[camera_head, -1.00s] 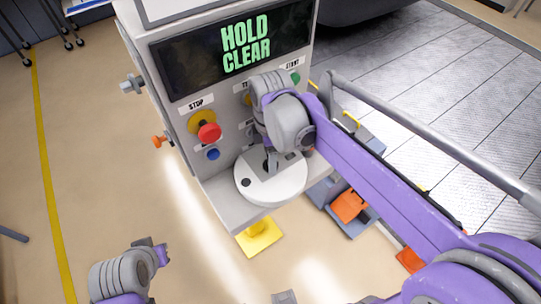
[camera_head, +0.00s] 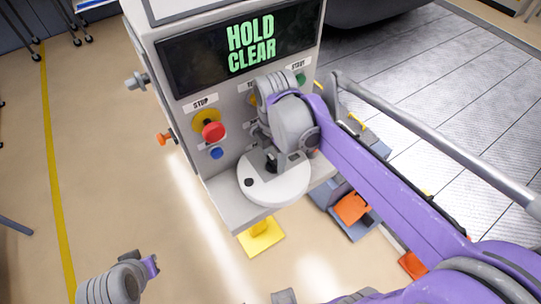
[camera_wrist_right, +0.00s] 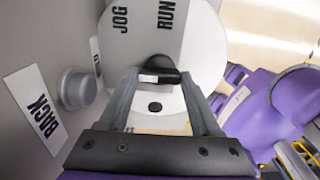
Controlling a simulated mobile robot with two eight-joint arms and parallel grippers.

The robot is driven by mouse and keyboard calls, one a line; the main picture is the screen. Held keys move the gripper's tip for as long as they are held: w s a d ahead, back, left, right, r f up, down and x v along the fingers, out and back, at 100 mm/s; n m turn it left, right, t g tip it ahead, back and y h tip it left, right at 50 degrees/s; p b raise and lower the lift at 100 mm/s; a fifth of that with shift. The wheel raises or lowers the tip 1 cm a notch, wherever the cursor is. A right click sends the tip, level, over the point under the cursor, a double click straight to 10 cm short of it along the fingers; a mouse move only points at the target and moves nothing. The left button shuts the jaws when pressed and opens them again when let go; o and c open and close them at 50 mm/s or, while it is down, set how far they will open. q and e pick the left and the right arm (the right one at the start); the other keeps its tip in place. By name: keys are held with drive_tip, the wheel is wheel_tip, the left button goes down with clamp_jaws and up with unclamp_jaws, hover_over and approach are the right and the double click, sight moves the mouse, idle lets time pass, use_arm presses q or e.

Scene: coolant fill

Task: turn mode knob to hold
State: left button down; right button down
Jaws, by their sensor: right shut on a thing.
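The mode knob is a small black grip (camera_wrist_right: 158,72) on a pale round dial (camera_wrist_right: 205,40), whose printed words JOG and RUN show in the right wrist view. In the head view the dial (camera_head: 285,190) sits on the lower ledge of the grey console (camera_head: 225,195). My right gripper (camera_wrist_right: 158,78) is shut on the knob, with a finger at each side. The HOLD mark on the dial does not show. The screen (camera_head: 240,50) reads HOLD CLEAR in green. My left gripper (camera_head: 151,266) hangs at the lower left, away from the console; its jaw gap is unclear.
A red STOP button (camera_head: 213,131) and a blue button (camera_head: 217,153) are left of my right arm. A grey BACK button (camera_wrist_right: 77,88) is beside the dial.

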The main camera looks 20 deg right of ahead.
drive_tip(key=shift+c, duration=0.4)
unclamp_jaws()
drive_tip(key=shift+r, duration=0.1)
wheel_tip(320, 180, up, 11)
drive_tip(key=shift+p, duration=0.35)
drive_tip(key=shift+f, duration=0.25)
